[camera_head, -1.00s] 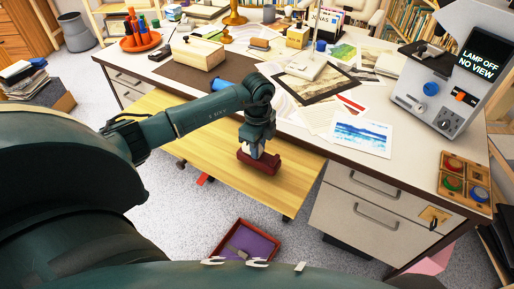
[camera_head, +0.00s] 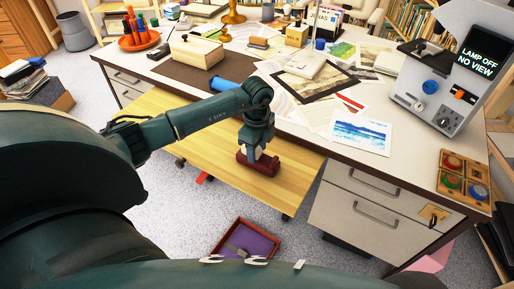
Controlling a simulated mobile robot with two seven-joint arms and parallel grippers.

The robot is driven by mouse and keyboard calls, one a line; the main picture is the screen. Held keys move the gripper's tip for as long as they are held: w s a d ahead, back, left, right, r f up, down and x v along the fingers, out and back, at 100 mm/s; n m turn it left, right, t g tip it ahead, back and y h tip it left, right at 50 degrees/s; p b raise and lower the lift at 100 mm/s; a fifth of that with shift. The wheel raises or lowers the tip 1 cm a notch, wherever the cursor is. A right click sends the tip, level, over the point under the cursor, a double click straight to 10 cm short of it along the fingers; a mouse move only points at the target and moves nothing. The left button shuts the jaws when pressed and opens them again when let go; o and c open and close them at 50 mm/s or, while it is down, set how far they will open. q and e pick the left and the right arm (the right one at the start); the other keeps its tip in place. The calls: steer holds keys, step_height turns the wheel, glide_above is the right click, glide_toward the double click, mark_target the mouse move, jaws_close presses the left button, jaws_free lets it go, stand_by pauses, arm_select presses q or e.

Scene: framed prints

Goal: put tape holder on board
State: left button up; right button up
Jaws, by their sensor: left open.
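The tape holder (camera_head: 258,168) is a dark red block with a pale part on top. It sits on the yellow wooden board (camera_head: 190,140) near the board's right end, seemingly resting flat on it. My left gripper (camera_head: 258,152) is right over the tape holder, pointing down with its fingers open around its upper part. The fingers partly hide the holder's top, and I cannot tell whether they touch it. My right gripper is not in view.
The desk (camera_head: 350,150) behind the board carries prints, a dark frame (camera_head: 318,84), a wooden box (camera_head: 197,51) and a grey lamp unit (camera_head: 435,92). A red tray (camera_head: 246,241) lies on the floor in front. Bare board lies left of the tape holder.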

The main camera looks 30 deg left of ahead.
arm_select(q)
step_height(320, 180, up, 12)
steer(key=s+d+f+m+h, duration=0.1)
steer(key=s+d+m+h, duration=0.2)
steer(key=d, duration=0.4)
steer(key=s+d+f+m+g+h, duration=0.1)
steer(key=s+d+h, duration=0.1)
steer(key=d+h, duration=0.35)
steer(key=s+d+f+m+h, duration=0.1)
steer(key=s+d+m+h, duration=0.15)
steer(key=d, duration=0.65)
steer(key=s+d+r+n+t+h, duration=0.2)
steer(key=d+r+n+t+h, duration=0.35)
steer(key=r+t+h, duration=0.35)
steer(key=a+f+n+t+y, duration=0.8)
steer(key=f+n+y, duration=0.2)
steer(key=n+y, duration=0.35)
steer(key=s+a+f+n+g+y, duration=0.1)
steer(key=s+f+g, duration=0.3)
steer(key=s+f, duration=0.4)
steer(key=shift+s+f+n+y, duration=0.2)
steer(key=shift+f+n+y, duration=0.3)
steer(key=shift+n, duration=0.25)
